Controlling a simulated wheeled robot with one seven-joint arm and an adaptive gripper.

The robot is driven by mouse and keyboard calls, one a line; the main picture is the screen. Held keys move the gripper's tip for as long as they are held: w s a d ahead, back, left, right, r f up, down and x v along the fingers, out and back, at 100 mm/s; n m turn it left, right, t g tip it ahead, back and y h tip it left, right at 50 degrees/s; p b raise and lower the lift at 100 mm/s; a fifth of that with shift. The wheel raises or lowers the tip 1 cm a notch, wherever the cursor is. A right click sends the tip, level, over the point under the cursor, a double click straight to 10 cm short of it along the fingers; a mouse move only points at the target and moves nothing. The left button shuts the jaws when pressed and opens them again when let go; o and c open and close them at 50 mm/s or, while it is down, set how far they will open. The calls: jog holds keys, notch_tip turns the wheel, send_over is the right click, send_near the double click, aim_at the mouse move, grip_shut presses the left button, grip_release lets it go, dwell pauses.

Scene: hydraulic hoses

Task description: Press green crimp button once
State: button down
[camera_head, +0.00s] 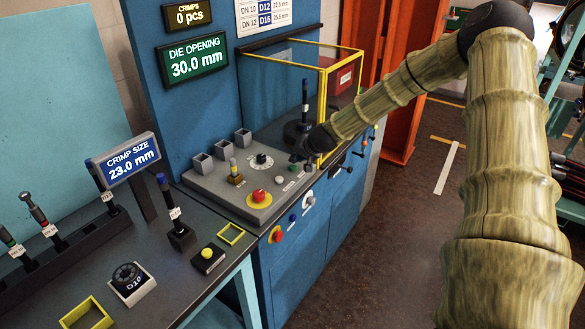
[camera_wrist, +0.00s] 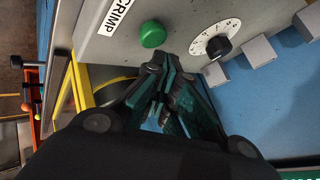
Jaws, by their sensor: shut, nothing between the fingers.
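The green crimp button (camera_wrist: 152,34) is a round cap on the grey sloped panel (camera_wrist: 195,14), beside a white CRIMP label (camera_wrist: 128,12). In the wrist view it is just beyond my fingertips and slightly to their left, in full sight. My gripper (camera_wrist: 166,78) has its dark fingers closed together and empty. In the head view my gripper (camera_head: 298,154) hangs over the right part of the panel, close to the button area. A gap seems to show between fingertips and button; contact cannot be made out.
A dial (camera_head: 262,160) and a red mushroom button (camera_head: 258,196) on a yellow disc share the panel. A yellow-framed guard box (camera_head: 321,90) stands behind my gripper. A dark bench (camera_head: 150,245) with tools is at left. Open floor lies at right.

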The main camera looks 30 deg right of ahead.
jog(key=shift+f, duration=0.15)
dwell(0.8)
jog(key=shift+f+b, duration=0.3)
jog(key=shift+b, duration=0.05)
jog(key=shift+f+b, duration=0.35)
jog(key=shift+f, duration=0.05)
dwell(1.1)
jog(key=shift+r+p, duration=0.65)
jog(key=shift+r, duration=0.25)
jog(key=shift+r+p, duration=1.8)
jog(key=shift+r, duration=0.7)
jog(key=shift+w+a+f, duration=0.1)
